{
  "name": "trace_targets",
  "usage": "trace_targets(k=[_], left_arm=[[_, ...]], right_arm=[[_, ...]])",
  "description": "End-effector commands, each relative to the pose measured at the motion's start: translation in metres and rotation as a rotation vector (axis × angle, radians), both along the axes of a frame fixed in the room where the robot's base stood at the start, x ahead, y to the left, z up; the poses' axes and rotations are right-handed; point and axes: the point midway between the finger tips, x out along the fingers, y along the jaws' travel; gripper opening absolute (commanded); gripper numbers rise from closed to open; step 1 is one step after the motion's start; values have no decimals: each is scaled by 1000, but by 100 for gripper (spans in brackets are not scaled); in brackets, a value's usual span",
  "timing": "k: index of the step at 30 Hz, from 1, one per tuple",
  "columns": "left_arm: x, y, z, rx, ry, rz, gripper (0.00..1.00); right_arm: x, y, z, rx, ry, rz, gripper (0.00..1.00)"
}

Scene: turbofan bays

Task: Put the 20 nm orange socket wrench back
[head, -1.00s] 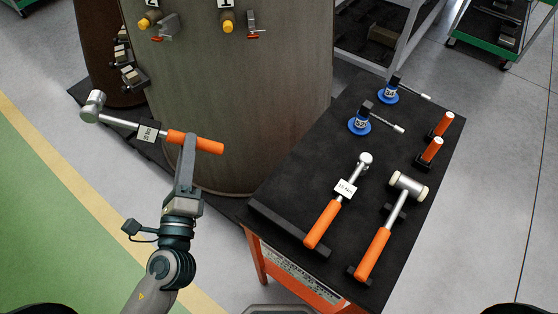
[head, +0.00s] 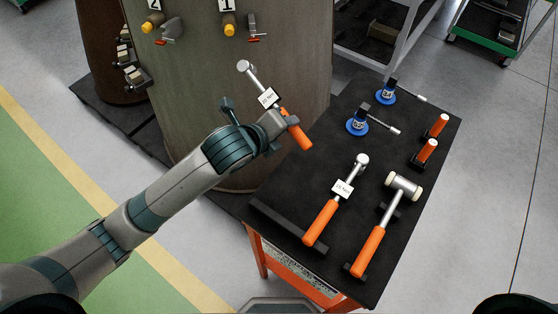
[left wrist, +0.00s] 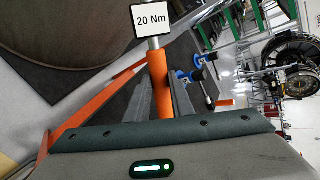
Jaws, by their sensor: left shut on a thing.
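The orange-handled socket wrench (head: 299,134) is in my left gripper (head: 285,118), which is shut on its handle near the shaft. Its silver head points up and left, and its orange end points down and right. It is in the air in front of the grey cylinder, left of the table. In the left wrist view the wrench's orange handle (left wrist: 161,86) shows with a white tag (left wrist: 151,20) reading "20 Nm". My right gripper is in neither view.
The grey cylinder (head: 290,60) stands behind my arm.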

Motion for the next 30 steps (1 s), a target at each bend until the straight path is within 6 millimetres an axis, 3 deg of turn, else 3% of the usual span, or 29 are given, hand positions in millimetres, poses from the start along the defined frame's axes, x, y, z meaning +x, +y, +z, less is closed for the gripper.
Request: trace_targets(k=[6, 13, 17, 21, 30], left_arm=[[-14, -32, -3, 109, 161, -236, 0], [-46, -44, -11, 286, 309, -557, 0], [-72, -34, -9, 427, 366, -785, 0], [-98, -10, -2, 567, 388, -994, 0], [-120, 16, 10, 677, 386, -1155, 0]], right_arm=[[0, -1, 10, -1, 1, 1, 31], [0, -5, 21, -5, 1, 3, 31], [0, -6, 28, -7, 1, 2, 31], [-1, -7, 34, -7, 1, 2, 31], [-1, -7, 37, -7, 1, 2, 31]])
